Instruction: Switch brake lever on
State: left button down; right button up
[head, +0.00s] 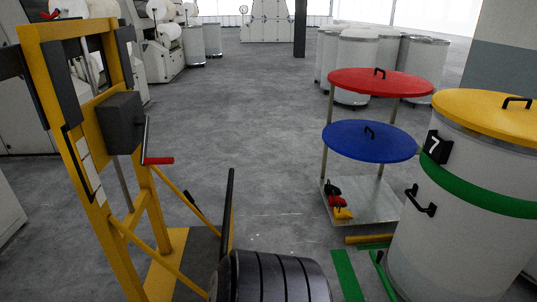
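No part in view is marked as the brake lever, so I cannot tell which it is. A yellow frame (64,120) stands at the left with a dark grey box (121,122). A crank arm with a red handle (158,161) hangs from the box. A short black-tipped part (189,197) shows lower on the frame, by a diagonal yellow bar. A green bar with a dark end (379,262) is low beside the white can (445,225) at the right. Neither of my grippers is in view.
A dark ribbed cylinder (272,277) is at the bottom centre. A stand with a red lid (380,84) and a blue lid (369,142) is right of centre. The can has a yellow lid (480,112). The grey floor (250,120) is clear between.

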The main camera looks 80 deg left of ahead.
aim_at(188, 196)
jog(key=u, duration=0.45)
jog(key=j+u, duration=0.1)
jog(key=u, duration=0.35)
jog(key=i+u, duration=0.1)
jog(key=u, duration=1.3)
jog(key=i+u, duration=0.3)
jog(key=u, duration=0.15)
jog(key=i+l+u, duration=0.15)
jog(key=u, duration=0.3)
jog(key=i+l+u, duration=0.3)
jog(key=u, duration=0.15)
jog(key=i+l+u, duration=0.25)
jog(key=u, duration=0.2)
jog(key=i+l+u, duration=0.15)
jog(key=l+u, duration=0.3)
jog(key=i+l+u, duration=0.1)
jog(key=l, duration=0.55)
jog(key=i+l+u, duration=0.1)
jog(key=l, duration=0.6)
jog(key=i+l+u, duration=0.1)
jog(key=l, duration=0.6)
jog(key=i+l+u, duration=0.1)
jog(key=l, duration=0.55)
jog(key=j+z, duration=0.25)
